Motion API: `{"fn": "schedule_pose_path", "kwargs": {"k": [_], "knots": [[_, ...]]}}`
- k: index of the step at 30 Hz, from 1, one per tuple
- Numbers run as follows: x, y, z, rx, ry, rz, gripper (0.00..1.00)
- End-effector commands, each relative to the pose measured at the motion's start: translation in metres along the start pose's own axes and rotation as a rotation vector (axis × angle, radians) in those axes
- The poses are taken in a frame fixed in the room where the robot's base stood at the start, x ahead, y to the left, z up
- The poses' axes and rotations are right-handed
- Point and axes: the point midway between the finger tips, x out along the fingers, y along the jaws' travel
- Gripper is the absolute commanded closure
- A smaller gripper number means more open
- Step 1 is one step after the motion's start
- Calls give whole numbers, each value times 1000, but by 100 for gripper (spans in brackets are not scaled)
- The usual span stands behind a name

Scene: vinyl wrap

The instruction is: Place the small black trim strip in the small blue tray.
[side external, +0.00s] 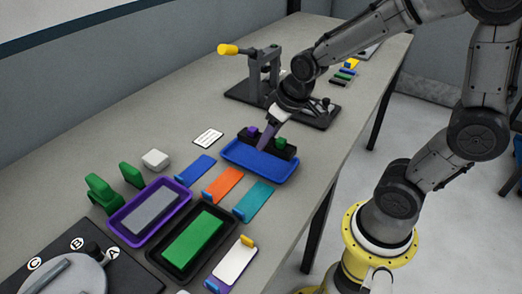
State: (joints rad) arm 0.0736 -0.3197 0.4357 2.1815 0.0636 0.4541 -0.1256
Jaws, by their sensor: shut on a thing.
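The small blue tray (265,165) lies on the table in the middle of the side external view. My gripper (263,150) points down at the tray from above, its fingertips over the tray's far part. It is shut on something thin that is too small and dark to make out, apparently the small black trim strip. I cannot tell whether the fingertips or the strip touch the tray.
Blue (195,170), orange (223,184) and teal (253,200) cards lie in front. Purple (125,231) and black (159,258) trays lie nearer. A clamp fixture (262,75) stands behind.

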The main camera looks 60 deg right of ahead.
Motion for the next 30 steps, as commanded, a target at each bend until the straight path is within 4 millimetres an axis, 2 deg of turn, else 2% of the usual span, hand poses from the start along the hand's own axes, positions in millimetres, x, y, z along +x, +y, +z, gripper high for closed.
{"fn": "schedule_pose_path", "kwargs": {"k": [3, 10, 15, 29, 30], "knots": [[18, 0, -5, 0, -2, -1, 100], [36, 1, -11, 1, -1, 0, 100], [57, 1, 0, 0, -2, -1, 100], [64, 1, 2, 0, 1, 0, 100], [64, 1, 2, 0, 1, 0, 50]]}}
